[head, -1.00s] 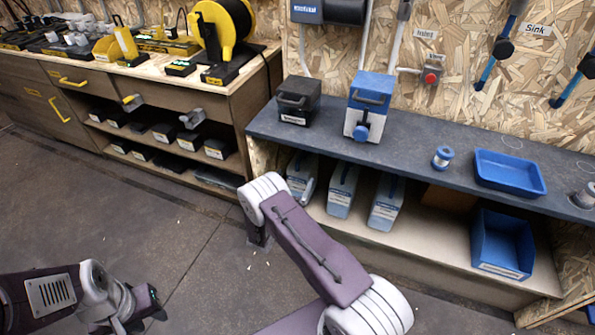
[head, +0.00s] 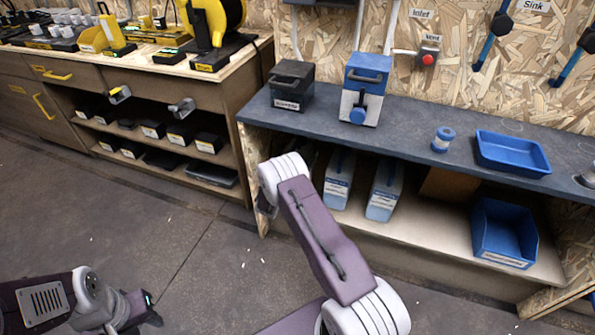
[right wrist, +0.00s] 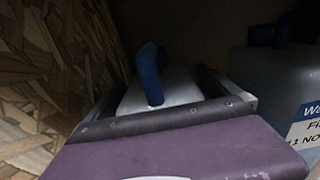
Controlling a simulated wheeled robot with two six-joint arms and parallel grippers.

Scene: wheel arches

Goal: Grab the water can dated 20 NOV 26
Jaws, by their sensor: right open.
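Two pale grey-blue water cans with labels, a left one (head: 338,180) and a right one (head: 384,190), stand on the shelf under the grey bench. A third is mostly hidden behind my right arm. Label dates are too small to read in the head view. My right gripper (right wrist: 155,78) is open, with its fingers either side of a can with a blue handle (right wrist: 150,75); that can's label is out of sight. A neighbouring can (right wrist: 275,85) at the right shows a cut-off label ending "1 NO". My left gripper (head: 142,308) is low at the left, its jaws unclear.
A wooden panel (right wrist: 35,80) stands close left of my right gripper. A blue bin (head: 503,232) sits on the shelf's right. A black box (head: 291,85), a blue-topped device (head: 364,88) and a blue tray (head: 512,152) stand on the bench.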

